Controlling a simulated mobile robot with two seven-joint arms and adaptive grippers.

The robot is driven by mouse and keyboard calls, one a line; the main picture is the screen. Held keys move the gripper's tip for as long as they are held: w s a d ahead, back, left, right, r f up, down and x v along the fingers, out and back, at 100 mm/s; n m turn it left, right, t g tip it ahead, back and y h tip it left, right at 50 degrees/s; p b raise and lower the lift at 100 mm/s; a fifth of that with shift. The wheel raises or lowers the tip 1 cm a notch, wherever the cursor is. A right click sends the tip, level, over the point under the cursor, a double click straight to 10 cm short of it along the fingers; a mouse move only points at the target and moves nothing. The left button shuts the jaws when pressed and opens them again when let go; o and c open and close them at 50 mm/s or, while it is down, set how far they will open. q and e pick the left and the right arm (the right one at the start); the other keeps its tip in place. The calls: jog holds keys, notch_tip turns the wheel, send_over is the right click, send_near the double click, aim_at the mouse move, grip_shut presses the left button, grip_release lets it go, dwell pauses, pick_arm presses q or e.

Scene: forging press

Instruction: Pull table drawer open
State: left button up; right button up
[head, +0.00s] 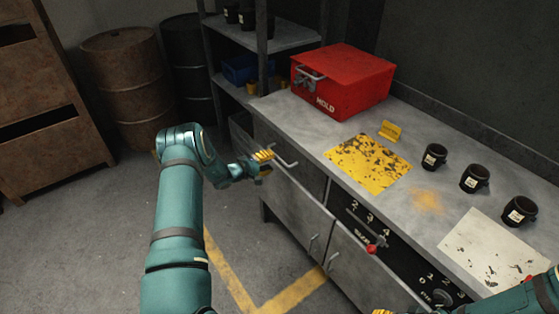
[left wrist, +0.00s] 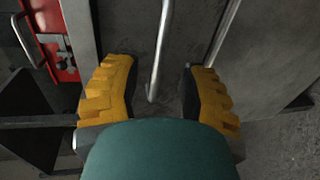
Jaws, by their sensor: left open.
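The grey metal table (head: 310,130) runs along the wall, with a drawer (head: 302,170) under its left end. The drawer front looks flush with the table. Its silver bar handle (head: 283,156) shows in the head view. My left gripper (head: 265,162) is open at this handle. In the left wrist view the handle bar (left wrist: 161,45) runs between the two yellow fingers of the gripper (left wrist: 160,85), with gaps on both sides. Of my right gripper (head: 383,311), only a yellow bit shows at the bottom edge; its jaws are hidden.
On the table are a red MOLD box (head: 345,82), a stained yellow sheet (head: 368,163), several black mugs (head: 434,157) and a white sheet (head: 490,248). Below are cabinet doors (head: 290,212) and a dial panel (head: 385,235).

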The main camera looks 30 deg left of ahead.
aim_at(279, 158)
pick_arm(q)
jog(key=x, duration=0.5)
jog(key=shift+b, duration=0.3)
grip_shut()
